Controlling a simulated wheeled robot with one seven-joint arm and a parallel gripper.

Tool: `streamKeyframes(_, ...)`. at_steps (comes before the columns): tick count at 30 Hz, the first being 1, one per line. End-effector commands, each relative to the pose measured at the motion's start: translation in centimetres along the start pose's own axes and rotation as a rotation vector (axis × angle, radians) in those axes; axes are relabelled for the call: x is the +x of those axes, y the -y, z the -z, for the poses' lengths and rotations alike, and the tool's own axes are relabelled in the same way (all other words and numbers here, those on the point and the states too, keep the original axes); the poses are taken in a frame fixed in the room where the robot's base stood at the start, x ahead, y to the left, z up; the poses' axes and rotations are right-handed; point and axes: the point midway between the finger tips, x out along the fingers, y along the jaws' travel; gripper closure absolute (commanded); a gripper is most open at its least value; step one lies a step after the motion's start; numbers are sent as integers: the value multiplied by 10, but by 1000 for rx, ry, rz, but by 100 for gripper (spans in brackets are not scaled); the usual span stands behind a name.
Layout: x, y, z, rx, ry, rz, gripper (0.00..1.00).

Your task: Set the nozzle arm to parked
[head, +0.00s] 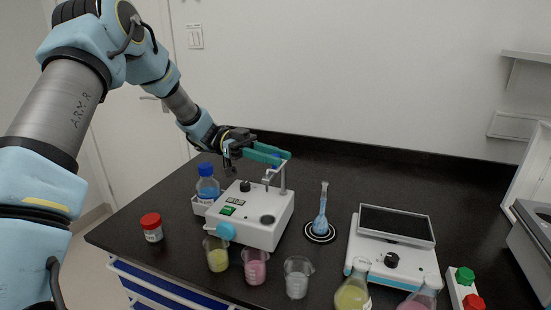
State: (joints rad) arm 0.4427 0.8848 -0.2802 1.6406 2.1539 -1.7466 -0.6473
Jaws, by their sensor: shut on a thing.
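The fingers hide the exact contact.
A blue-capped bottle (207,186) stands close behind the unit's left side. A red-lidded jar (151,228) is farther left. Beakers of yellow (217,256), pink (255,268) and clear (297,280) contents stand in front.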

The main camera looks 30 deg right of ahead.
Motion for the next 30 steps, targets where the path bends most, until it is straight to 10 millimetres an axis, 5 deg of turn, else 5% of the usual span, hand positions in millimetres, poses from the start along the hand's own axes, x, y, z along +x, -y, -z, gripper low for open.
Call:
streamKeyframes(15,0,1,2,4,-3,-17,100)
streamKeyframes(16,0,1,2,4,-3,-17,66)
streamKeyframes(23,0,0,2,3,-2,-17,40)
streamKeyframes(30,0,0,1,2,-1,-17,39)
